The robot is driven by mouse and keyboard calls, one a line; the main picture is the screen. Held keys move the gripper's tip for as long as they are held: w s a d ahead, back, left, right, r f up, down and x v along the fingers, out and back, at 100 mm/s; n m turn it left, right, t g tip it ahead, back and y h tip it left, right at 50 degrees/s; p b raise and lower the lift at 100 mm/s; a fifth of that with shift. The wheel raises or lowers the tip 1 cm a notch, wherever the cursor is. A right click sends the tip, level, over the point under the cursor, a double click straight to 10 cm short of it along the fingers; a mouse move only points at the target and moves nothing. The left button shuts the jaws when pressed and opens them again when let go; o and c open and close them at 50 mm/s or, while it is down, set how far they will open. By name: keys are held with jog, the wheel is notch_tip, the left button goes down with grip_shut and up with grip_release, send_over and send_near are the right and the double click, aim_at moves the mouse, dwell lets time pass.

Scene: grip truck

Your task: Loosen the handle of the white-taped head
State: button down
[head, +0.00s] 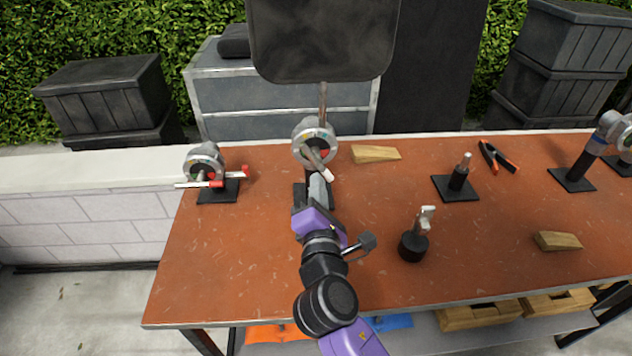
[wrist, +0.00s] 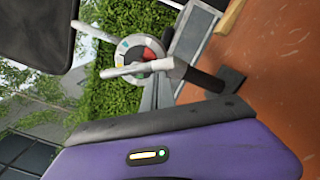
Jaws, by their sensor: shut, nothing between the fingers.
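The white-taped head (head: 307,132) is a round grey clamp on a stand near the back of the table. Its handle (head: 318,162) slants down to the right and ends in a white tip. In the wrist view the head's disc (wrist: 126,50) and pale handle (wrist: 118,71) lie beyond my fingers. My gripper (head: 319,182) is shut and empty, just below the handle in the head view. A small gap or contact between them cannot be told. The stand's base (head: 299,195) is partly hidden behind my gripper.
A red-taped head (head: 203,163) stands to the left. A dark panel (head: 322,40) rises above the white-taped head. A wooden wedge (head: 375,154) lies to its right. Small posts (head: 457,178) and (head: 413,246) stand farther right. The table's front left is clear.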

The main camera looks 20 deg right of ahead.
jog(key=n+p, duration=0.1)
jog(key=d+n+p, duration=0.1)
jog(key=n+p, duration=0.1)
jog(key=p, duration=0.1)
jog(key=shift+s+d+r+n, duration=0.15)
jog(key=shift+s+r+n, duration=0.1)
jog(key=shift+n, duration=0.15)
jog(key=shift+d+p, duration=0.25)
jog(key=shift+p, duration=0.15)
jog(key=shift+s+d, duration=0.1)
jog(key=shift+d, duration=0.1)
